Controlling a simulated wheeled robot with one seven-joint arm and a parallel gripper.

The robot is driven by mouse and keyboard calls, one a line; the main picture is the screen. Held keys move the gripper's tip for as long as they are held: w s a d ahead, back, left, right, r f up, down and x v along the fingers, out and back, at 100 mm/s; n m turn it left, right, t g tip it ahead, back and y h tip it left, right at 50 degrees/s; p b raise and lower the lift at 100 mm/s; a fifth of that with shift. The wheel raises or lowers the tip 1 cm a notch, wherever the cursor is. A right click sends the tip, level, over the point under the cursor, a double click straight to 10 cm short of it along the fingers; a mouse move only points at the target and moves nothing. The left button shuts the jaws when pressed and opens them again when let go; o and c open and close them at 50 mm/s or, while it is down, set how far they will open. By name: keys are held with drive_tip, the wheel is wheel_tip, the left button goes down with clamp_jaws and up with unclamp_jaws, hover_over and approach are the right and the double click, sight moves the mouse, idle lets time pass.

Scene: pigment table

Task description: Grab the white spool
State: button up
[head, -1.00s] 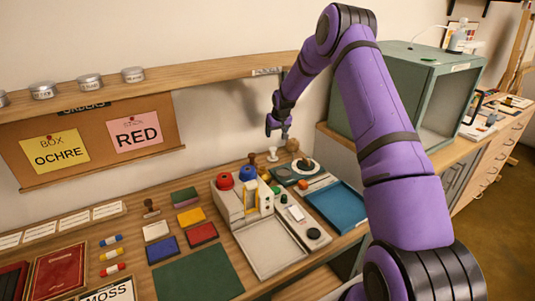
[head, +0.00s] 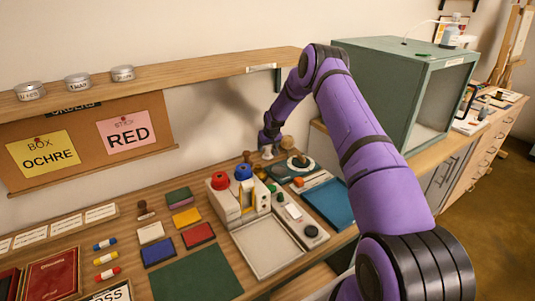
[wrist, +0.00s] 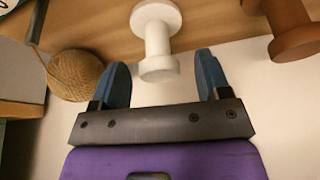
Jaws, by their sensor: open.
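The white spool (wrist: 157,38) stands upright on the wooden table in the wrist view. Its near flanged end lies between my gripper's fingertips (wrist: 161,65), with a gap on each side. Most of the spool extends beyond the fingertips. My gripper is open, with its two blue fingers apart and nothing held. In the head view, my gripper (head: 268,140) is low at the back of the table, and the white spool (head: 268,153) shows small just below it, partly hidden.
A ball of twine (wrist: 75,75) sits close beside the left finger in the wrist view. A brown spool (wrist: 290,30) stands to the right. In the head view, a white block with red and blue knobs (head: 240,205) and a blue tray (head: 328,203) are nearer.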

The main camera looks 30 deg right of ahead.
sight(267, 149)
drive_tip(key=shift+x, duration=1.55)
drive_tip(key=shift+s, duration=0.1)
drive_tip(key=c, duration=1)
